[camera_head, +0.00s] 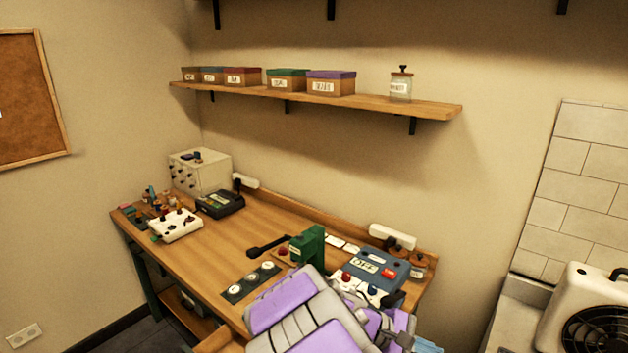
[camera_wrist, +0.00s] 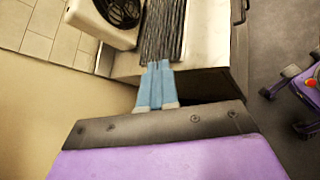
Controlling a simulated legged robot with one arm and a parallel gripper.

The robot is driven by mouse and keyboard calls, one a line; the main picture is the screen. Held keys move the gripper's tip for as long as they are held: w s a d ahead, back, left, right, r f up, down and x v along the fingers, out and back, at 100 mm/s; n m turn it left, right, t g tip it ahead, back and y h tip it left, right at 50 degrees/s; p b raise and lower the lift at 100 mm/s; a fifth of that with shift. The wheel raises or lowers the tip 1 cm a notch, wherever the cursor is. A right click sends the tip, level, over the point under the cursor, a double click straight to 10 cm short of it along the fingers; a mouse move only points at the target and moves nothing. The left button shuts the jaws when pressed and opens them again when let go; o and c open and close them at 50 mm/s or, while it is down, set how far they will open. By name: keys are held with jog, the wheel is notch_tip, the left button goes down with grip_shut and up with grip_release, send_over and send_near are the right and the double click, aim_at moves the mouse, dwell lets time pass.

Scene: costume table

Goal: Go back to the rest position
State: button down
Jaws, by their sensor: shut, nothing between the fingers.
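My gripper (camera_wrist: 157,85) shows in the wrist view as two light-blue fingers, shut together with nothing between them. They point toward a pale counter (camera_wrist: 128,66) with a dark ribbed mat or rack (camera_wrist: 164,30) on it. In the head view my folded purple and grey arm covers the lower middle and hides the front right of the wooden workbench (camera_head: 205,262). A bit of light blue, likely my gripper (camera_head: 428,346), shows at the bottom edge, right of the bench.
The bench carries a green press-like device (camera_head: 308,245), a blue-grey control box (camera_head: 374,268), a white box with knobs (camera_head: 176,225) and a jar (camera_head: 419,268). A shelf (camera_head: 430,107) with boxes hangs above. A white fan unit (camera_head: 588,310) stands at right.

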jog(key=s+d+r+m+g+y, duration=0.15)
jog(key=s+m+y, duration=0.55)
jog(key=s, duration=0.9)
jog(key=s+a+m+y, duration=0.3)
jog(key=s+a+y, duration=0.2)
jog(key=s+a, duration=0.5)
jog(key=shift+s+r+t+y, duration=0.15)
jog(key=shift+s+t+y, duration=0.2)
jog(key=shift+s, duration=0.3)
jog(key=shift+a, duration=0.1)
